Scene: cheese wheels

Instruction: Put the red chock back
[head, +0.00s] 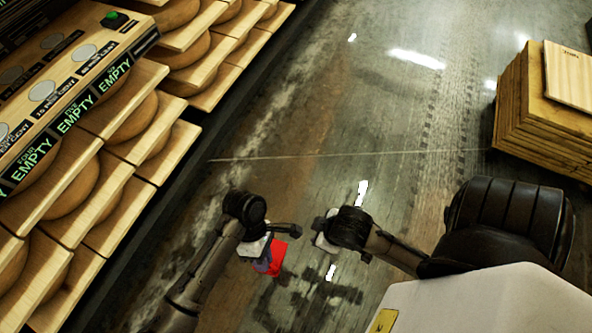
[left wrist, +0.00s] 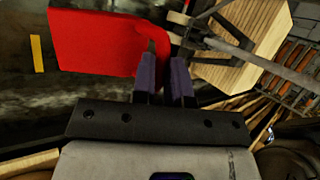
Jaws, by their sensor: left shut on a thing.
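The red chock (head: 279,254) is at my left gripper (head: 265,263), low in the middle of the head view, with the floor behind it. In the left wrist view the chock (left wrist: 95,42) is a broad red block at the upper left. Its right end reaches the purple fingers (left wrist: 166,70), which are shut on it. The fingers partly hide that end. My right gripper (head: 323,236) is just to the right in the head view, apart from the chock. Its fingers are too small and dark to judge.
A rack of wooden shelves with cheese wheels (head: 75,190) fills the left side. A sloped panel with EMPTY labels (head: 75,110) is on it. A stack of wooden boards (head: 545,110) stands at the upper right. The wet-looking floor (head: 380,110) between them is clear.

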